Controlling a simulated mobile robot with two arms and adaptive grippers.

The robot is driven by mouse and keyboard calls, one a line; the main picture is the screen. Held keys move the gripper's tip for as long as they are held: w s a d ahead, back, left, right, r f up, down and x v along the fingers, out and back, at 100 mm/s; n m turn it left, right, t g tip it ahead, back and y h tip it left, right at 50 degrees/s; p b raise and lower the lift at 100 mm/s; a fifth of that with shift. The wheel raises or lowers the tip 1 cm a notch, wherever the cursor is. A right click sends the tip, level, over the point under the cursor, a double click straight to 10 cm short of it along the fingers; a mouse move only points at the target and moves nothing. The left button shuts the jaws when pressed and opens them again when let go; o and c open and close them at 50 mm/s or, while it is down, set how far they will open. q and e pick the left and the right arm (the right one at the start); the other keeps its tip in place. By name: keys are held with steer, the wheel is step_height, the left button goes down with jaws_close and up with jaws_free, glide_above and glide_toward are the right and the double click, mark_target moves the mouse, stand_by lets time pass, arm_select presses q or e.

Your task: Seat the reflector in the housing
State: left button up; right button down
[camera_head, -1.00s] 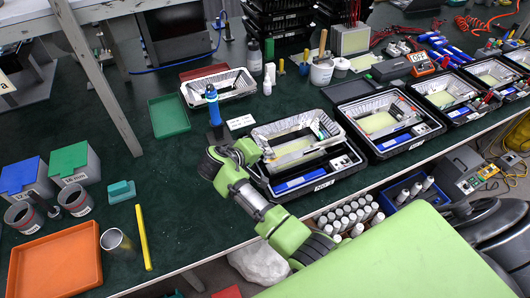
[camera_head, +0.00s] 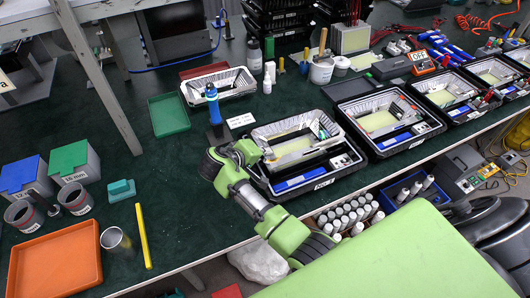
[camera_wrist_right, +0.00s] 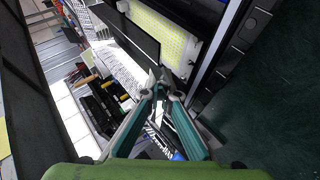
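A silver foil-like reflector (camera_head: 296,158) sits in the nearest black housing (camera_head: 331,176) around a yellow LED panel (camera_head: 287,125); whether it is fully down is unclear. My right gripper (camera_head: 266,151) is at its left front corner. In the right wrist view, the right gripper's fingertips (camera_wrist_right: 159,80) are nearly together, with the reflector's crinkled wall (camera_wrist_right: 120,72) running to them. They look shut on this wall, though the contact is partly hidden. The LED panel also shows there (camera_wrist_right: 165,30). Another silver reflector (camera_head: 243,91) lies on the bench behind. My left gripper is out of view.
More filled housings (camera_head: 398,147) stand in a row to the right. A blue bottle-like tool (camera_head: 212,103) stands behind my right wrist. A green tray (camera_head: 168,116), an orange tray (camera_head: 56,260) and bins (camera_head: 75,160) are left. The bench between them and my right arm is mostly clear.

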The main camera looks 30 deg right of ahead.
steer(key=shift+f+b, duration=0.7)
steer(key=shift+f, duration=0.5)
steer(key=c, duration=2.2)
jaws_free()
steer(key=shift+s, duration=0.15)
steer(key=shift+s+f, duration=0.1)
steer(key=shift+a+f, duration=0.1)
steer(key=shift+a, duration=0.05)
steer(key=r, duration=1)
steer(key=shift+w+r, duration=0.1)
steer(key=shift+w, duration=0.15)
steer(key=shift+d+r, duration=0.25)
steer(key=shift+r, duration=0.25)
